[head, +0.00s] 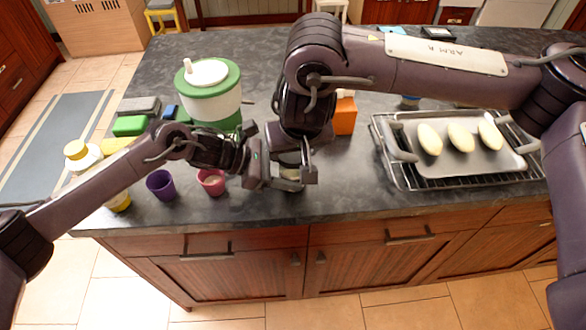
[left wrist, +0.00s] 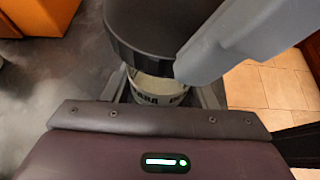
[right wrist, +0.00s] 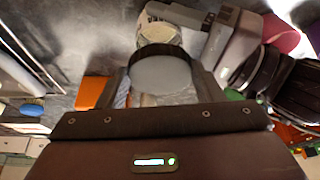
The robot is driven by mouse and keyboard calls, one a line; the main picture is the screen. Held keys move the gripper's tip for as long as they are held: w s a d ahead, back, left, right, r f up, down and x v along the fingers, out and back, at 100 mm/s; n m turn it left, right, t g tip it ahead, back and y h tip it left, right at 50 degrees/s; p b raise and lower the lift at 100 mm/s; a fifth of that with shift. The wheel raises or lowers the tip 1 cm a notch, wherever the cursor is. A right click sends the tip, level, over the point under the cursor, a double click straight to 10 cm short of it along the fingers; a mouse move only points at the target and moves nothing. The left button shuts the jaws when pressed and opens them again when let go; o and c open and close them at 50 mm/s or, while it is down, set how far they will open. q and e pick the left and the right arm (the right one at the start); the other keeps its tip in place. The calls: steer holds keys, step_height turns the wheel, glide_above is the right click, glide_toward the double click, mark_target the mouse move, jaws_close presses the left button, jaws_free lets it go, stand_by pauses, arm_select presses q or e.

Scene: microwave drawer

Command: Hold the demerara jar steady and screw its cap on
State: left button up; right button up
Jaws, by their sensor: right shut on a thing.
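The demerara jar (left wrist: 158,90), pale with dark lettering, stands on the counter near its front edge. My left gripper (head: 279,180) has its fingers on either side of the jar, with a small gap showing at one side in the left wrist view. The cap (right wrist: 160,74) has a dark rim and a grey top. My right gripper (right wrist: 165,88) is shut on it from above. In the left wrist view the dark cap (left wrist: 150,35) is over the jar and hides its mouth. I cannot tell whether cap and jar touch.
A pink cup (head: 211,183) and a purple cup (head: 160,185) stand left of the jar. An orange box (head: 345,116) is behind it. A green-and-white canister (head: 210,100) is at the back left. A tray (head: 460,162) with several pale oval pieces is at the right.

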arm_select(q)
steer(key=c, duration=0.7)
steer(key=shift+c, duration=0.6)
arm_select(e)
steer(key=o, duration=1)
steer(key=c, duration=1.2)
steer(key=o, duration=1.1)
steer(key=shift+c, duration=0.2)
steer(key=n, duration=0.2)
steer(key=n+y, duration=0.1)
steer(key=n, duration=0.1)
steer(key=shift+n+g+y, duration=0.3)
steer(key=shift+n, duration=0.1)
